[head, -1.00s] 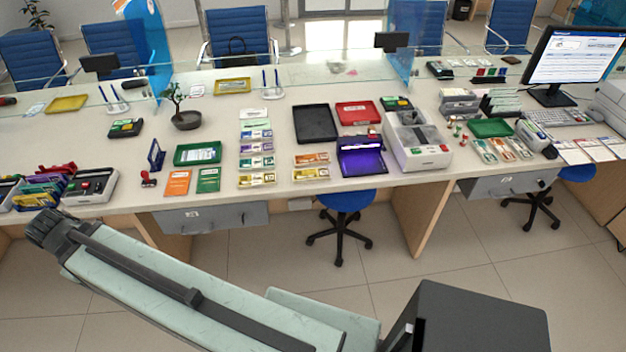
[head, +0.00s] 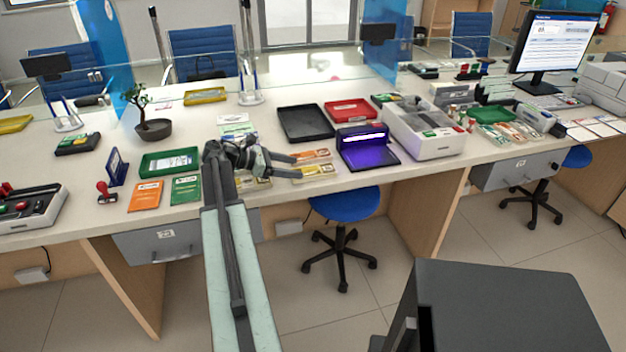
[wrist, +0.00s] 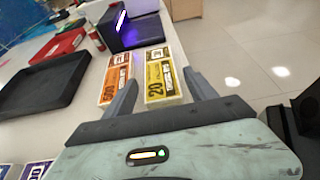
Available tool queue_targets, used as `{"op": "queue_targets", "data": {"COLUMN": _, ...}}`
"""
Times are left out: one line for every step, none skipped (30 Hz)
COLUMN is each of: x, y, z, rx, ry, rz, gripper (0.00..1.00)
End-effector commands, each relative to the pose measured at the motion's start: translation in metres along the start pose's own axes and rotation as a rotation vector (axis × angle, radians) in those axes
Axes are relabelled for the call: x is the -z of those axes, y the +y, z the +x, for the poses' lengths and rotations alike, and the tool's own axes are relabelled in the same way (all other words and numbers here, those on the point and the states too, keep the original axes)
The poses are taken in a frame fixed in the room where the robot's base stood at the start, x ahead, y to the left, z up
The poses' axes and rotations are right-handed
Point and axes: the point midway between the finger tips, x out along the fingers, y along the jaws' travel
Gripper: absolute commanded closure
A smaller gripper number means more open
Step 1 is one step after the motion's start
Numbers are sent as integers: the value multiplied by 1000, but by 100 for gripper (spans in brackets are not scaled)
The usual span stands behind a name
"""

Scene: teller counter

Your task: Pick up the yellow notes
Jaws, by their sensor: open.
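The yellow notes (wrist: 161,82), marked 20, lie flat on the counter in the wrist view. They also show in the head view (head: 318,171), just beyond my fingertips. My gripper (head: 293,167) is open above the counter and points right toward them. In the wrist view my open gripper (wrist: 161,84) has its fingers on either side of the yellow notes, with nothing held. I cannot tell its exact height above them. Another yellow stack (head: 262,183) is partly hidden beneath my gripper.
Orange notes (wrist: 116,79) lie directly left of the yellow notes, close to my left finger. A purple-lit device (head: 368,148) stands just beyond. A black tray (head: 305,123) and a red tray (head: 351,110) lie behind. The counter's front edge is close.

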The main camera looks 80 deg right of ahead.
Motion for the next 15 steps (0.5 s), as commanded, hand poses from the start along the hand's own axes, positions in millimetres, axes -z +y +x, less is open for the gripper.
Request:
{"op": "queue_targets", "data": {"x": 1, "y": -1, "z": 10, "rx": 6, "ry": 0, "rz": 3, "gripper": 35}}
{"op": "queue_targets", "data": {"x": 1, "y": -2, "z": 15, "rx": 7, "ry": 1, "rz": 4, "gripper": 35}}
{"op": "queue_targets", "data": {"x": 1, "y": -2, "z": 22, "rx": 9, "ry": 1, "rz": 5, "gripper": 35}}
{"op": "queue_targets", "data": {"x": 0, "y": -2, "z": 26, "rx": 10, "ry": 1, "rz": 6, "gripper": 35}}
{"op": "queue_targets", "data": {"x": -1, "y": -2, "z": 28, "rx": 10, "ry": 1, "rz": 6, "gripper": 35}}
{"op": "queue_targets", "data": {"x": -2, "y": -2, "z": 29, "rx": 11, "ry": 1, "rz": 6, "gripper": 35}}
{"op": "queue_targets", "data": {"x": -3, "y": -2, "z": 29, "rx": 11, "ry": 1, "rz": 7, "gripper": 35}}
{"op": "queue_targets", "data": {"x": -3, "y": -2, "z": 31, "rx": 12, "ry": 1, "rz": 7, "gripper": 35}}
{"op": "queue_targets", "data": {"x": -2, "y": -2, "z": 35, "rx": 13, "ry": 2, "rz": 8, "gripper": 35}}
{"op": "queue_targets", "data": {"x": -2, "y": -2, "z": 38, "rx": 14, "ry": 2, "rz": 8, "gripper": 35}}
{"op": "queue_targets", "data": {"x": -2, "y": -2, "z": 43, "rx": 15, "ry": 2, "rz": 9, "gripper": 35}}
{"op": "queue_targets", "data": {"x": -2, "y": -2, "z": 50, "rx": 17, "ry": 2, "rz": 9, "gripper": 35}}
{"op": "queue_targets", "data": {"x": -2, "y": -1, "z": 56, "rx": 17, "ry": 2, "rz": 9, "gripper": 35}}
{"op": "queue_targets", "data": {"x": -2, "y": -1, "z": 62, "rx": 17, "ry": 2, "rz": 9, "gripper": 35}}
{"op": "queue_targets", "data": {"x": -2, "y": -1, "z": 70, "rx": 18, "ry": 2, "rz": 9, "gripper": 35}}
